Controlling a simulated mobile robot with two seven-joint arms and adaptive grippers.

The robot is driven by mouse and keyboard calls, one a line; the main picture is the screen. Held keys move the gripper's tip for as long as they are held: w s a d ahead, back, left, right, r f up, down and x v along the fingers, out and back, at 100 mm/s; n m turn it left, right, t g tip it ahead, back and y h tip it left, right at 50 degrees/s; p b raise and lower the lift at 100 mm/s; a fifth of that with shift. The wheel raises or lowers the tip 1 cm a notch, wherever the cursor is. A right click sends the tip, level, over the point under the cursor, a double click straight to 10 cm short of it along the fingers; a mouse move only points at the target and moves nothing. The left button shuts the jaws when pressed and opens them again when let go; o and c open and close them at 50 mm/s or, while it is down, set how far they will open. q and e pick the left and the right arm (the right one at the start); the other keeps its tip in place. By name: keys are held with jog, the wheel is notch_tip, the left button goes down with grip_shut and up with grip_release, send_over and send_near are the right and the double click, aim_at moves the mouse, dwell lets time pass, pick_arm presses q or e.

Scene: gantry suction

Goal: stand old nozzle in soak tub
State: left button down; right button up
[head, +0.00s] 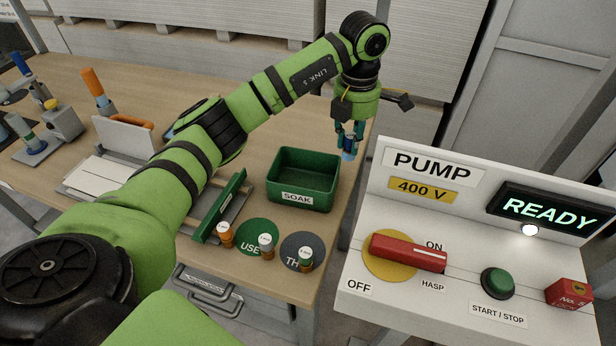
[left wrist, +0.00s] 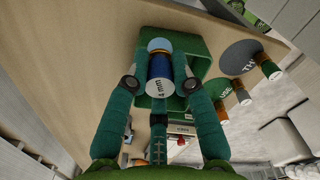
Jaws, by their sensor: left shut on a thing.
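My left gripper (head: 349,134) reaches in over the far right part of the bench. It is shut on the old nozzle (head: 348,155), a small blue piece with a light blue end. In the left wrist view the nozzle (left wrist: 160,72) sits between the two fingertips and reads "4 mm". The green soak tub (head: 303,180), labelled SOAK, stands on the bench to the left of and nearer than the gripper. It looks empty in the head view. The nozzle is outside the tub's outline there. My right gripper is not in view.
A green bar (head: 219,206) lies left of the tub. The pump panel (head: 470,270) with a red handle (head: 408,252) is at right.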

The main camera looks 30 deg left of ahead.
pick_arm(q)
jog(key=s+a+f+p, duration=0.1)
jog(key=s+a+f, duration=0.1)
jog(key=f, duration=0.1)
jog(key=s+a+f+p, duration=0.1)
jog(key=a+f+p, duration=0.1)
jog(key=a+f, duration=0.1)
jog(key=s+a+f+p, duration=0.1)
jog(key=s+a+f, duration=0.1)
jog(key=f, duration=0.1)
jog(key=shift+s+a+p, duration=0.3)
jog(key=shift+a+p, duration=0.1)
jog(key=shift+f, duration=0.2)
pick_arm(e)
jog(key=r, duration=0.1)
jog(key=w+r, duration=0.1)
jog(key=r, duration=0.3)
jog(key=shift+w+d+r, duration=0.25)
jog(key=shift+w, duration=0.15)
pick_arm(q)
jog(key=shift+f, duration=0.1)
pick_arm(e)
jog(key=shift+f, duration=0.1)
pick_arm(q)
jog(key=c, duration=1.5)
grip_release()
jog(key=shift+f, duration=0.15)
jog(key=o, duration=0.4)
jog(key=shift+o, duration=0.2)
